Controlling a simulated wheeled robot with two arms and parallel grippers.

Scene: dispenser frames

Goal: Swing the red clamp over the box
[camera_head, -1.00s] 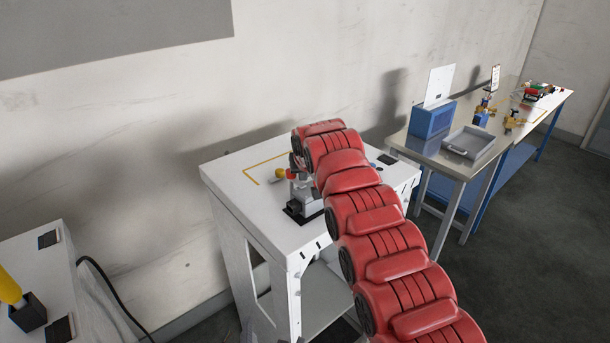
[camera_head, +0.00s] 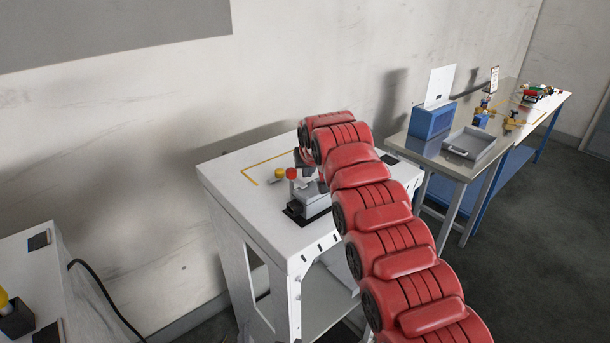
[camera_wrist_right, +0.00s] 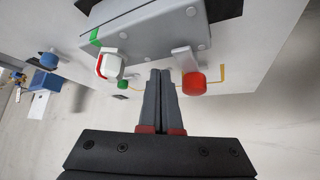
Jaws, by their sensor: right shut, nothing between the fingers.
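The grey box (camera_head: 308,199) stands on a dark base on the white stand. A red knob (camera_head: 291,173), which looks like the clamp's end, sits at the box's upper left in the head view. In the right wrist view the same red knob (camera_wrist_right: 194,84) is on a light metal arm beside the box's edge (camera_wrist_right: 150,32). My right gripper (camera_wrist_right: 160,74) is shut and empty, its tips close to the box and just left of the red knob, with a small gap. In the head view my red arm partly hides the box and gripper. My left gripper is out of view.
A yellow knob (camera_head: 279,173) is left of the red one. In the wrist view a white-and-red part (camera_wrist_right: 110,66) and a green knob (camera_wrist_right: 123,85) are left of the fingers. A steel table (camera_head: 430,151) with a blue bin (camera_head: 432,121) stands at the right.

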